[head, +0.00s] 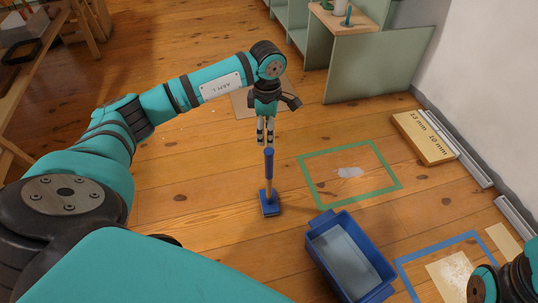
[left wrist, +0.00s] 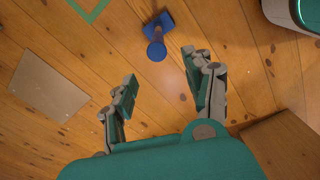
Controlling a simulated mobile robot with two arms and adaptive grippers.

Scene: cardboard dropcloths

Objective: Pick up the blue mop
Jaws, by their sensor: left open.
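The blue mop (head: 269,168) stands upright on the wooden floor, with a blue handle, a tan lower shaft and a flat blue head. It also shows in the left wrist view (left wrist: 156,51), seen from above, just beyond the fingertips. My left gripper (head: 265,138) hangs pointing down, close to the handle's top. It is open and empty, and its spread fingers show in the left wrist view (left wrist: 160,70). Whether the fingertips touch the handle cannot be told. Part of my right arm shows at the bottom right; its gripper is out of sight.
A blue tub (head: 320,240) stands right of the mop. A green tape square (head: 312,180) with a pale spill and a blue tape outline (head: 408,270) lie on the floor. A green shelf unit (head: 350,75) and yellow box (head: 424,138) stand farther off. Floor left of the mop is clear.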

